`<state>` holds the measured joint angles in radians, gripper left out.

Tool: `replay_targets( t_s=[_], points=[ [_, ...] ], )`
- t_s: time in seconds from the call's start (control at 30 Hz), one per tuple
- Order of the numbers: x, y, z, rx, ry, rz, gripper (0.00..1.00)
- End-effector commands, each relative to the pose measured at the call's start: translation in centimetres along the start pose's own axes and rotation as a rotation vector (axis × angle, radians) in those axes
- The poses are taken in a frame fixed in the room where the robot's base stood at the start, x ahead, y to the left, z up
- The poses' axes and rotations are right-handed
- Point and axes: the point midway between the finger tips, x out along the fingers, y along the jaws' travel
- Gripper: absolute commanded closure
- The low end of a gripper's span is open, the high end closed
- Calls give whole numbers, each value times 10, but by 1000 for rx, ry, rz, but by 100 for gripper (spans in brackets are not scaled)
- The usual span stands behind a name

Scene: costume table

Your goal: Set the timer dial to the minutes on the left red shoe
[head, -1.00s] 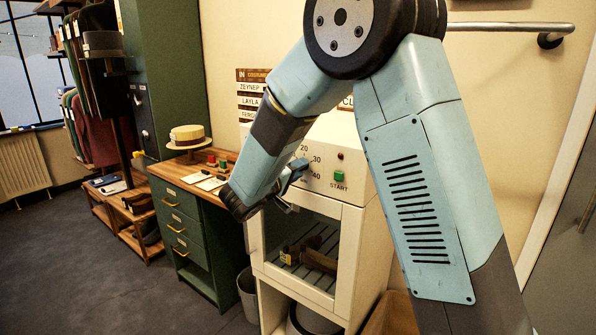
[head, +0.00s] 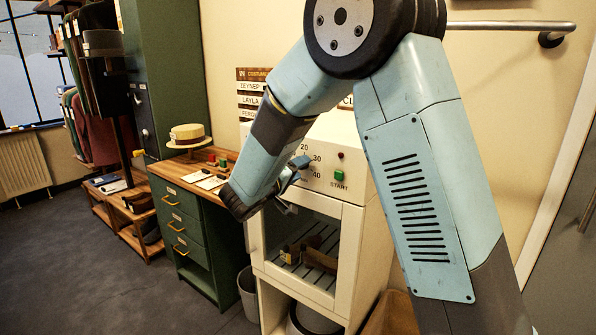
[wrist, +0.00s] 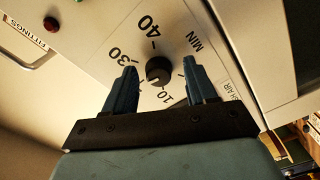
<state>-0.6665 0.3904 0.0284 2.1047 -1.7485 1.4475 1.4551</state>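The timer dial's black knob (wrist: 159,70) shows in the wrist view, on a white panel with printed minute numbers. I can read 40, 30 and 10; my left finger seems to cover the place between 30 and 10. A small pale mark on the knob points to the lower left, between 30 and 10. My gripper (wrist: 158,84) is open, with one finger on each side of the knob and gaps to it. In the head view my gripper (head: 290,188) is at the panel's left part and hides the knob. I cannot make out a red shoe or minutes on one.
The white cabinet (head: 349,250) below the panel has a window with dark footwear on a slatted rack. A green START button (head: 339,175) and a dark red lamp (head: 341,155) sit right of the dial. A desk (head: 184,170) with a straw hat (head: 188,135) stands left.

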Motion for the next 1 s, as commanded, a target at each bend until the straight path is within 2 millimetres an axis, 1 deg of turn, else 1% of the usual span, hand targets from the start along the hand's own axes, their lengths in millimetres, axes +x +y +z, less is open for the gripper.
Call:
replay_targets(
  t_s=[0.23,0.37,0.47,0.8,1.0],
  points=[
    [0,1,-1,1,1,2,42],
    [-8,1,-1,2,2,2,42],
    [-20,0,-1,2,3,0,42],
    [-87,0,-1,0,4,-1,42],
    [-119,-1,0,0,2,0,42]
  ],
)
